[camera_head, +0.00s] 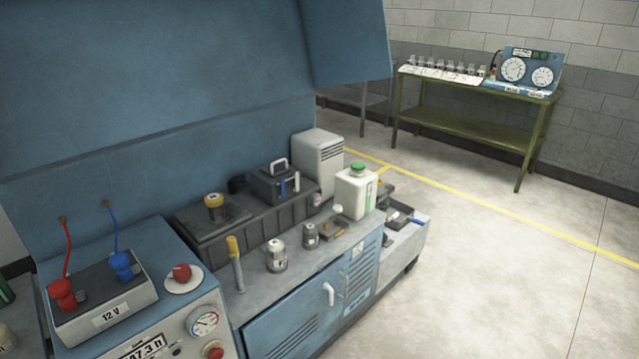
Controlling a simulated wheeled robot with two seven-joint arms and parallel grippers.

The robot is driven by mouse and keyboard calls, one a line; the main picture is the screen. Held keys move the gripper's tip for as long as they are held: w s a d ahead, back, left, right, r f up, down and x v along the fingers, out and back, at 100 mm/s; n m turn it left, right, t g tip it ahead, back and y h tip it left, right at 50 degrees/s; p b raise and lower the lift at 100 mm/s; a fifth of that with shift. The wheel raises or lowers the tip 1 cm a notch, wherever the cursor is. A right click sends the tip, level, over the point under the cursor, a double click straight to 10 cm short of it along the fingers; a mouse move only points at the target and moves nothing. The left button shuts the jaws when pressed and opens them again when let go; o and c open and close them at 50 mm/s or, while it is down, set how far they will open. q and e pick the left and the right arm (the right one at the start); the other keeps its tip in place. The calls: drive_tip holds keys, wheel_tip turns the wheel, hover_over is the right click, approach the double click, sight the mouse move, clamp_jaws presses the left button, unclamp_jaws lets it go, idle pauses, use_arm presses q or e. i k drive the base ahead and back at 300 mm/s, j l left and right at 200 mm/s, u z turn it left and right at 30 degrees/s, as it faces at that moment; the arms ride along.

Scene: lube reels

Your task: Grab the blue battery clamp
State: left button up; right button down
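The blue battery clamp (122,266) sits on the right terminal of a dark battery (96,288) at the lower left. A blue cable (112,226) runs from the clamp up to the blue panel behind. A red clamp (63,294) sits on the left terminal, with a red cable (67,249) going up to the same panel. The battery rests in a light tray marked 12 V (112,315). Neither of my grippers shows in the view.
A red knob (182,273) and a round gauge (204,322) are right of the battery. A grey bench (312,262) holds small metal pots, a white canister (356,192) and a dark box (273,185). A green table (470,138) stands far back; open floor lies right.

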sight(118, 262)
drive_tip(key=u, duration=1.35)
